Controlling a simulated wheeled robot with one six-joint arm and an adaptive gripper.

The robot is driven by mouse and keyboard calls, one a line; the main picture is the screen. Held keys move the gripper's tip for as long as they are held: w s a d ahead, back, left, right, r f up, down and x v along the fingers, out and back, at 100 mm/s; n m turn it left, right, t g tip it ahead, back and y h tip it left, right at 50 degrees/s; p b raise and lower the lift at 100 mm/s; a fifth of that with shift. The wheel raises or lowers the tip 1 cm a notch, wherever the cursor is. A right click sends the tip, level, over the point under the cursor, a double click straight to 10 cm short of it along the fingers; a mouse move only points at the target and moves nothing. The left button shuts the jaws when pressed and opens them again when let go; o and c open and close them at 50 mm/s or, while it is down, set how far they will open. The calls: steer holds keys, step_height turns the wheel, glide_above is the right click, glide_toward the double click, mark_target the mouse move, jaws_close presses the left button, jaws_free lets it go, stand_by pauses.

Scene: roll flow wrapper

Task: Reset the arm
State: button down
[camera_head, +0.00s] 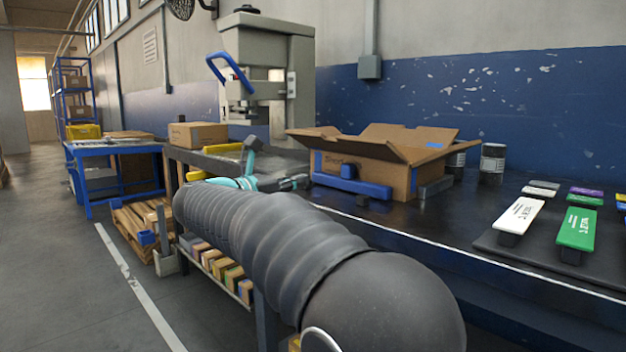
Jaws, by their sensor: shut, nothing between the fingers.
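My arm, in a dark ribbed sleeve, reaches from the lower right towards the bench's left part. Past its far end a teal wrist shows, and my gripper (297,183) is the small dark shape to its right. My gripper is shut with nothing held. It appears just left of the open cardboard box (405,178) and its blue block (362,187); I cannot tell whether it touches them. Part of my wrist is hidden behind the sleeve.
A grey press (268,75) with a blue handle stands behind my wrist. A closed carton (198,135) is left of it. Dark jars (492,160) stand right of the open box.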

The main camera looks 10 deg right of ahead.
steer(key=shift+v, duration=0.8)
